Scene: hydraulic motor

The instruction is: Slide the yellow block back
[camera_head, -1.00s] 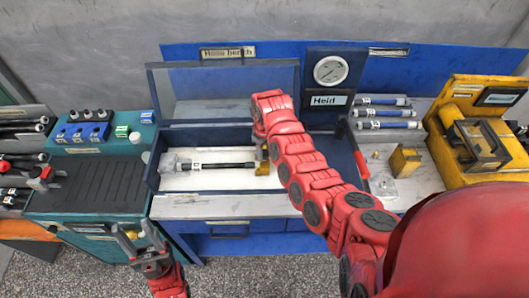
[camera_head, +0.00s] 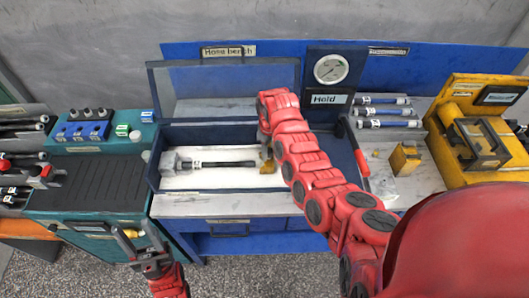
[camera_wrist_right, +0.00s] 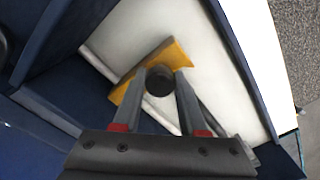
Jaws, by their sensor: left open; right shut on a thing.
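The yellow block (camera_head: 267,168) sits at the right end of the white bed in the open blue bench box. A black hose (camera_head: 225,164) with a white label lies to its left, with a grey fitting (camera_head: 168,162) at the hose's left end. My right gripper (camera_head: 266,146) is over the block, and the arm hides part of that end of the box. In the right wrist view its fingers are shut on a dark round knob (camera_wrist_right: 159,80) on the yellow block (camera_wrist_right: 128,88). My left gripper (camera_head: 131,230) is open and empty in front of the teal bench.
The box's clear lid (camera_head: 222,92) stands raised at the back. A round gauge (camera_head: 331,69) is behind, to the right. Several blue tubes (camera_head: 383,112) and a small yellow block (camera_head: 405,158) lie on the right bench. A yellow machine (camera_head: 480,145) stands far right.

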